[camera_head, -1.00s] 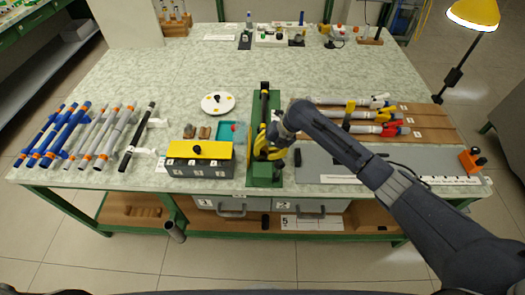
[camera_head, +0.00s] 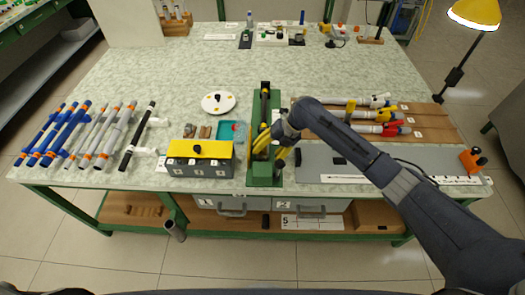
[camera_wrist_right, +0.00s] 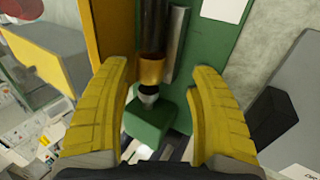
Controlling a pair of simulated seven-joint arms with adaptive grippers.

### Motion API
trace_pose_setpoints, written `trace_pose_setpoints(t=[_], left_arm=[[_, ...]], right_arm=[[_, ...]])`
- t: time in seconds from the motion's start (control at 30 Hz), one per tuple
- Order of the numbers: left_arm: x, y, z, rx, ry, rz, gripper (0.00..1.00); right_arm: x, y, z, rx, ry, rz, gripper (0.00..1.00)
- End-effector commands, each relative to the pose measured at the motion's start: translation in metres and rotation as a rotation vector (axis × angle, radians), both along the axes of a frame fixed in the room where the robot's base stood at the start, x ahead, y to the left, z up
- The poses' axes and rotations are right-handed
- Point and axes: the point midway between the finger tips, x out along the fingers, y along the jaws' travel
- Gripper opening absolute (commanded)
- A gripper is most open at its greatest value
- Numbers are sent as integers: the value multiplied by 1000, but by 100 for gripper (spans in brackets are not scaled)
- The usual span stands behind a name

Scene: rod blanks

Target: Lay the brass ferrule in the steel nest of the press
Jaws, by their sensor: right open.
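The green press (camera_head: 264,175) stands near the table's front edge, with a dark cylinder along its middle. In the right wrist view its green bed (camera_wrist_right: 205,30) shows close up. A brass-coloured ring (camera_wrist_right: 152,70), apparently the brass ferrule, sits at the end of the dark cylinder. A small steel tip (camera_wrist_right: 148,94) and a green block (camera_wrist_right: 150,122) lie just beyond it. I cannot clearly make out the steel nest. My right gripper (camera_head: 268,157) is over the press. Its yellow fingers (camera_wrist_right: 160,68) are open on either side of the ring, with visible gaps. My left gripper is out of view.
A grey box with a yellow top (camera_head: 190,149) and a teal tray (camera_head: 231,131) stand left of the press. A grey plate (camera_head: 400,162) and rods on a brown board (camera_head: 425,125) lie to the right. The table behind is mostly clear.

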Motion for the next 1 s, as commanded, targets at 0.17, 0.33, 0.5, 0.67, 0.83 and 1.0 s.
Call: trace_pose_setpoints(t=[0.17,0.33,0.5,0.67,0.83,1.0], left_arm=[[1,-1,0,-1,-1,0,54],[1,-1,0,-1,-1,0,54],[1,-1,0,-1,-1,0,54],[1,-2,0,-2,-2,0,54],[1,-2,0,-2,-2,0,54],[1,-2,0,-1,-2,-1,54]], right_arm=[[3,-13,36,10,-13,2,62],[4,-25,63,15,-15,2,62],[3,-34,83,19,-16,3,62],[3,-39,94,21,-17,3,62],[2,-41,98,23,-16,4,62],[2,-41,99,23,-16,4,62]])
